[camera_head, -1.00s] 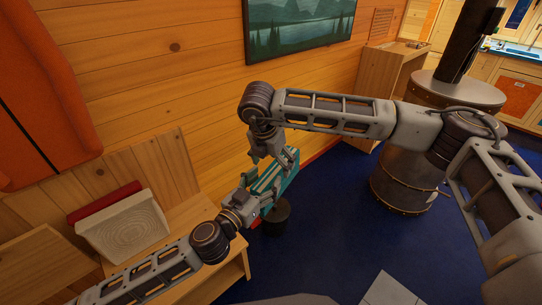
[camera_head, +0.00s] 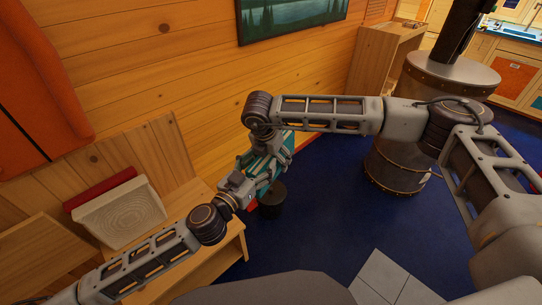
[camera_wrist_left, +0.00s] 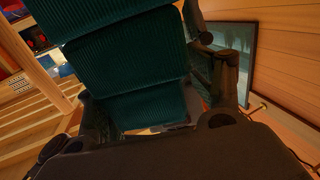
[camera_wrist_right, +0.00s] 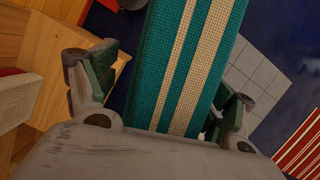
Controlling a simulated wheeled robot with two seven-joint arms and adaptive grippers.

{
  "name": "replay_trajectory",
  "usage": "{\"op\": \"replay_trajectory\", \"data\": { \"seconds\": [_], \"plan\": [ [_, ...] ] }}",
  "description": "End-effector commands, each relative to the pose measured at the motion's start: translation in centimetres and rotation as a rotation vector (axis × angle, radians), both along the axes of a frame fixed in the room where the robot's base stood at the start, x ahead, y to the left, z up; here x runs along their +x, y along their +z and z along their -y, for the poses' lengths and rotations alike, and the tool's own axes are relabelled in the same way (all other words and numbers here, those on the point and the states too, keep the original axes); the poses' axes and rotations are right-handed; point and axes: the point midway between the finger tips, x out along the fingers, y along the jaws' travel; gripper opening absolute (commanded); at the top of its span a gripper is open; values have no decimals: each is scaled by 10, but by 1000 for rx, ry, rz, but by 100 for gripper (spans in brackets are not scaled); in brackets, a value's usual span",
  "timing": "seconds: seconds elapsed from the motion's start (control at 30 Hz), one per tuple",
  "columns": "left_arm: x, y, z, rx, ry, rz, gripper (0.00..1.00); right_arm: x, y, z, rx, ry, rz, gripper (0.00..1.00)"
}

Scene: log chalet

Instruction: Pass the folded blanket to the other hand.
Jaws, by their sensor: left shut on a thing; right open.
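The folded blanket (camera_head: 258,164) is teal with cream stripes, held in the air beside the wooden wall. My left gripper (camera_head: 252,182) is shut on it from the lower left. In the left wrist view the blanket's ribbed teal side (camera_wrist_left: 135,60) fills the space between the fingers. My right gripper (camera_head: 279,158) comes from above and is open. In the right wrist view the striped blanket (camera_wrist_right: 190,60) lies between its spread fingers, with a gap visible on the left side. The arms partly hide the blanket in the head view.
A wooden bench (camera_head: 205,263) with a pale cushion (camera_head: 120,212) and a red one stands at lower left. A dark pot (camera_head: 271,200) is below the grippers. A round metal stove (camera_head: 400,165) stands at right. The blue floor between is clear.

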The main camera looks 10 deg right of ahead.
Motion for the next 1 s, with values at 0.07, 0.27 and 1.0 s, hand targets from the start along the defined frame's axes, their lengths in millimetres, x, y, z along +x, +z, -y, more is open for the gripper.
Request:
{"op": "replay_trajectory", "data": {
  "seconds": [0.07, 0.27, 1.0],
  "plan": [
    [0, 0, 0, -1, 0, 1, 39, 0, 0, 0, 0, 0, 0, 83],
    [0, 0, 0, -1, 0, 1, 39, 0, 0, 0, 0, 0, 0, 66],
    [0, 0, 0, 0, -1, 0, 92, 0, 1, 0, 1, 0, 1, 42]
  ]
}}
